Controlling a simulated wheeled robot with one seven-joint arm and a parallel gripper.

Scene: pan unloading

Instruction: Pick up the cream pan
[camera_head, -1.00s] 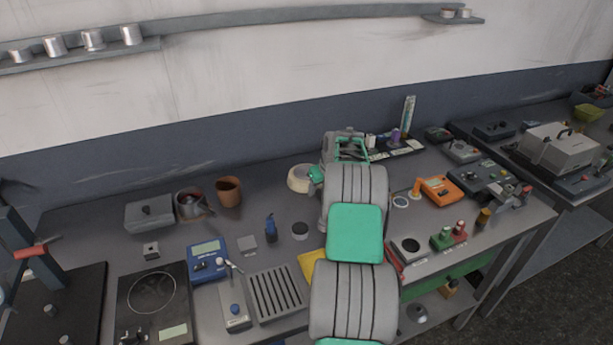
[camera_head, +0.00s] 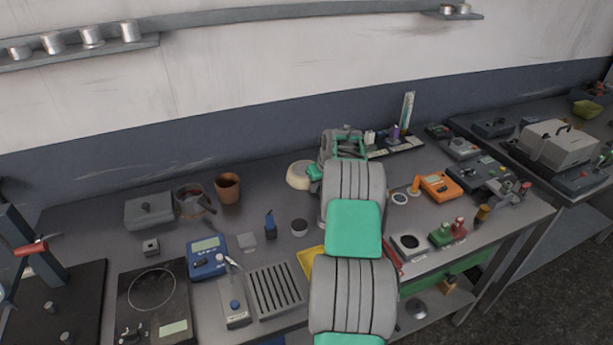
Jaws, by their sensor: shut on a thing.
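The cream pan (camera_head: 298,176) is at the middle of the workbench, toward the back, just left of my arm. Its round, shallow body shows, while its right side is hidden behind my gripper. My gripper (camera_head: 314,174) is at the pan's right edge, shut on it. The fingertips are small in this view and partly covered by my arm. I cannot tell whether the pan touches the bench or hangs just above it.
A blue meter (camera_head: 207,256), a slotted grey plate (camera_head: 275,290) and an orange device (camera_head: 438,186) are nearer the front. Bench space around the pan is mostly clear.

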